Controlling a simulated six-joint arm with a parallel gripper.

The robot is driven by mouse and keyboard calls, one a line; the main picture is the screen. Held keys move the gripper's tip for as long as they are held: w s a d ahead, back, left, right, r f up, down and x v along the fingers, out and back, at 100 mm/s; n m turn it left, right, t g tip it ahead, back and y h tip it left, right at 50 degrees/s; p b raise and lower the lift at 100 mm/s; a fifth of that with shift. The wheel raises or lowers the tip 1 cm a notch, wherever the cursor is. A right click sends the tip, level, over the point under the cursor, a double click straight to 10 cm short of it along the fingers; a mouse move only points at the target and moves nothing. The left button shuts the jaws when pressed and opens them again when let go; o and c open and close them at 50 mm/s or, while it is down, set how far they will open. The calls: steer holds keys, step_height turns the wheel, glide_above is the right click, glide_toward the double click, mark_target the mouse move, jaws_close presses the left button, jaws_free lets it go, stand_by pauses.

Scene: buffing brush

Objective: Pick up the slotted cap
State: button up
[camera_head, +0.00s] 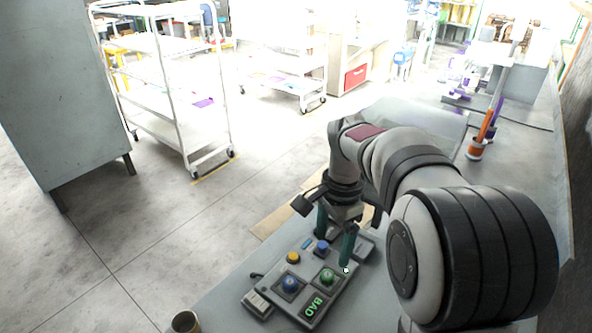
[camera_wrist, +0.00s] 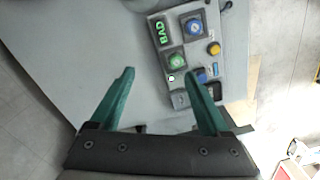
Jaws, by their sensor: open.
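The box carries a blue round knob (camera_head: 289,284), a green round knob (camera_head: 327,276), a yellow button (camera_head: 293,258) and a lit green "BAD" display (camera_head: 314,307). A small bright white spot (camera_wrist: 171,78) shows by the green knob. I cannot tell which part, if any, is the slotted cap.
The box stands on a grey table (camera_head: 225,297). A small cup (camera_head: 185,321) stands at the table's near left edge. Orange and purple upright items (camera_head: 478,146) stand at the back right. White shelf carts (camera_head: 175,90) are on the floor beyond. The table left of the box is clear.

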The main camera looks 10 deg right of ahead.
steer(key=m, duration=0.2)
glide_above(328, 274)
step_height(328, 274, down, 5)
step_height(328, 274, down, 14)
steer(key=shift+s+a+f, duration=0.1)
steer(key=shift+f, duration=0.05)
jaws_close()
